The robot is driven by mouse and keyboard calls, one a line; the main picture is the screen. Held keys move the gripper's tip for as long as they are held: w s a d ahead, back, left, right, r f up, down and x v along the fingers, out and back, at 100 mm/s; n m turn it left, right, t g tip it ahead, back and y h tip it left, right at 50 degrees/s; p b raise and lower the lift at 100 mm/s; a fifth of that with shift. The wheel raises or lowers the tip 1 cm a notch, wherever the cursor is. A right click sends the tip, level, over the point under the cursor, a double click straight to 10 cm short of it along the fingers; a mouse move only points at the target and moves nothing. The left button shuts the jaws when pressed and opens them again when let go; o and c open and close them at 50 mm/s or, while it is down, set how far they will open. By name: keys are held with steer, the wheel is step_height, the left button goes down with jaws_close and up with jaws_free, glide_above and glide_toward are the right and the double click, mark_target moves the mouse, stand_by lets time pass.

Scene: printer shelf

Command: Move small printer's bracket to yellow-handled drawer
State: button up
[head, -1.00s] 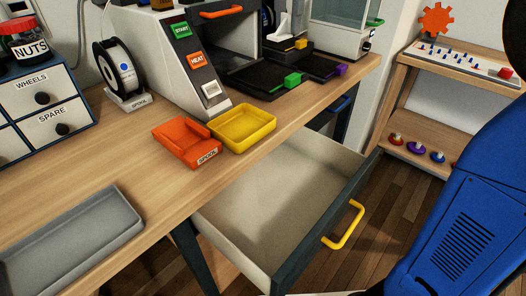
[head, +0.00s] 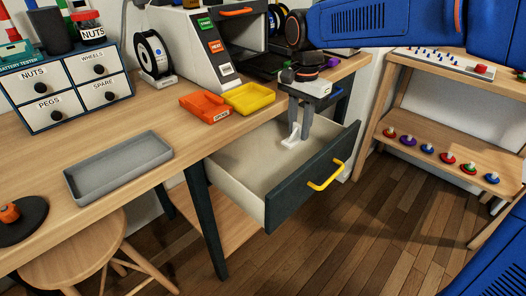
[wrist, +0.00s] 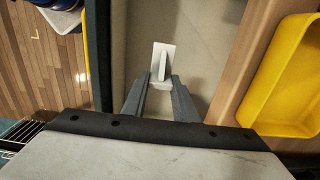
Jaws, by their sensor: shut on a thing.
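The white bracket (head: 291,136) is an L-shaped piece with a flat plate and an upright rib. My gripper (head: 297,130) points down into the open drawer and is shut on the bracket. In the wrist view the bracket (wrist: 163,56) sits between the fingertips of my gripper (wrist: 160,84), over the pale drawer bottom. I cannot tell whether it touches the bottom. The drawer (head: 245,158) is pulled out below the bench, with a dark front and a yellow handle (head: 326,177). The small printer is mostly hidden behind my arm.
A yellow tray (head: 250,98) and an orange tray (head: 204,107) stand on the bench above the drawer. A grey tray (head: 120,165) lies further left. A shelf with several coloured knobbed pieces (head: 446,158) stands at right. The drawer otherwise looks empty.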

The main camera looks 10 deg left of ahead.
steer(key=shift+f, duration=5.15)
steer(key=shift+f, duration=0.15)
steer(key=o, duration=1)
steer(key=shift+o, duration=0.2)
step_height(320, 180, up, 12)
steer(key=shift+r, duration=0.2)
steer(key=shift+s+a, duration=0.1)
